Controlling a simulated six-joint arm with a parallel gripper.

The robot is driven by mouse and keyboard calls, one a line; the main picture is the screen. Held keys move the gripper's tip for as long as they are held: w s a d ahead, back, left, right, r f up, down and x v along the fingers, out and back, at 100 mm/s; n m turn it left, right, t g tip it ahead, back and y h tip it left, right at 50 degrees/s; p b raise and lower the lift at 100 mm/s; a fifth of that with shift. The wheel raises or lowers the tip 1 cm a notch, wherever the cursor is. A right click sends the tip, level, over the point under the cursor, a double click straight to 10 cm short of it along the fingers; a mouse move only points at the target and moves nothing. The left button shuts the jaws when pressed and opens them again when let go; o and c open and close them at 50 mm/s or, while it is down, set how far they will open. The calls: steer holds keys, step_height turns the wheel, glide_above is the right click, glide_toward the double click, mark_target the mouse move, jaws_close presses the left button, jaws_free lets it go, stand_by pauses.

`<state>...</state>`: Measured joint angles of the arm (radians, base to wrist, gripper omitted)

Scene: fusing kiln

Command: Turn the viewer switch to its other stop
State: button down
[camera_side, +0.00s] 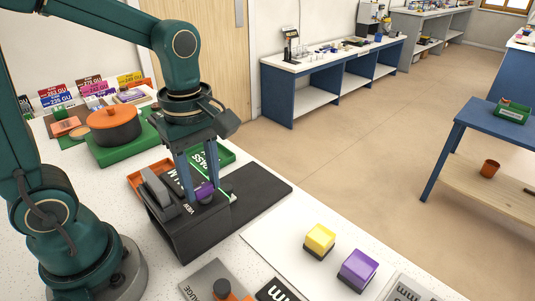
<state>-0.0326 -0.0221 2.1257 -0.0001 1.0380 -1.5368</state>
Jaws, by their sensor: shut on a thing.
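The viewer is a dark grey box (190,238) on the white bench, with white lettering that reads in part "VIEW" on top. My gripper (203,192) points down over the top of the viewer. Its two blue-grey fingers are shut on a small purple knob (205,190), which looks like the viewer switch. The fingers partly hide the knob, so I cannot tell which stop it is at. A grey upright piece (156,190) stands on the box to the left of the fingers.
A green tray (226,155) and an orange tray (142,178) lie close behind the viewer. A dark mat (262,190) is to its right. A yellow block (320,239) and a purple block (358,267) stand on a white sheet in front. An orange-lidded pot (113,125) stands behind left.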

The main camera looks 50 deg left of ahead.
steer(key=shift+m, duration=0.4)
steer(key=m, duration=0.3)
steer(key=shift+m, duration=0.3)
steer(key=m, duration=0.4)
steer(key=shift+m, duration=0.3)
steer(key=m, duration=0.4)
steer(key=shift+m, duration=2.5)
steer(key=shift+c, duration=2)
jaws_free()
steer(key=shift+r, duration=0.15)
